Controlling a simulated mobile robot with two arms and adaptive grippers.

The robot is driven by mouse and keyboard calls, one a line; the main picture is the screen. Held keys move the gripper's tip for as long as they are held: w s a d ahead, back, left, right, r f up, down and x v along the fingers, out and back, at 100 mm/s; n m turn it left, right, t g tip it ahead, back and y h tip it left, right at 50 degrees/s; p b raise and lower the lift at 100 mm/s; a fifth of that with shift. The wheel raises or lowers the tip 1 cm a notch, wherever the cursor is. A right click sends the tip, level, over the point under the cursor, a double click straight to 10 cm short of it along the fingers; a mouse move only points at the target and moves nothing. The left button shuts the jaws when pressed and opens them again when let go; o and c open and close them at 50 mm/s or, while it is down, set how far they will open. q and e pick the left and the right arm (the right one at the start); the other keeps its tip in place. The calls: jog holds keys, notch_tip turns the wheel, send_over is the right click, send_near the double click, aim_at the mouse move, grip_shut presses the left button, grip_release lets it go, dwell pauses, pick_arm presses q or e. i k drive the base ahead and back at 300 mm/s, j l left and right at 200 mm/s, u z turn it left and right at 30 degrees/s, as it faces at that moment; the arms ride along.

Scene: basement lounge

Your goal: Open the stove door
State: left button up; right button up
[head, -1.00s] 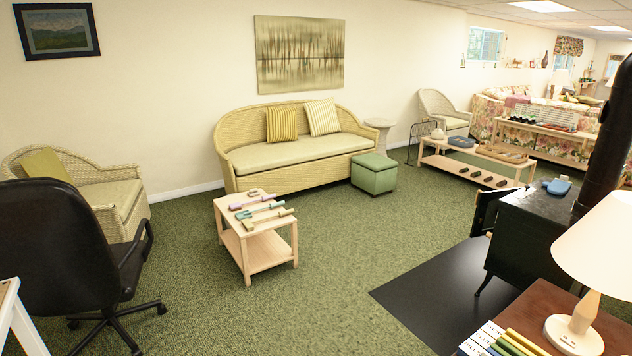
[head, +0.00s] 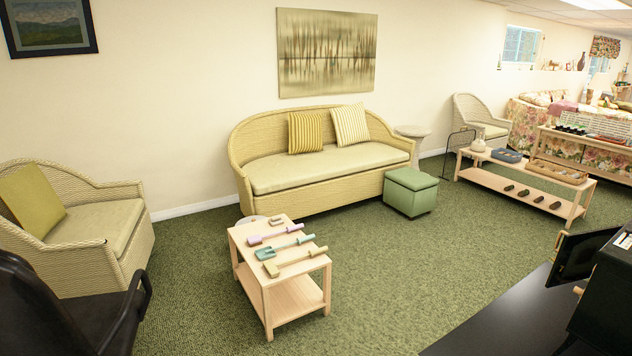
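The black stove (head: 606,300) stands at the right edge of the head view, partly cut off by the frame. Its dark door (head: 581,256) stands out from the stove's left side, apparently swung open, with a small light-coloured handle-like bar (head: 559,244) at its outer edge. The inside of the stove is hidden from this angle. Neither of my grippers is in view.
A black floor pad (head: 490,325) lies under the stove. A small wooden table (head: 300,298) with garden tools stands on the green carpet, left of centre. A black office chair (head: 50,310) is at lower left. Carpet between table and pad is clear.

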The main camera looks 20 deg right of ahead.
aim_at(578, 251)
jog(key=i+l+z, duration=0.2)
jog(key=i+z, duration=0.7)
jog(key=i, duration=0.2)
jog(key=i+j+z, duration=0.25)
jog(key=i+z, duration=0.2)
jog(key=i, duration=0.05)
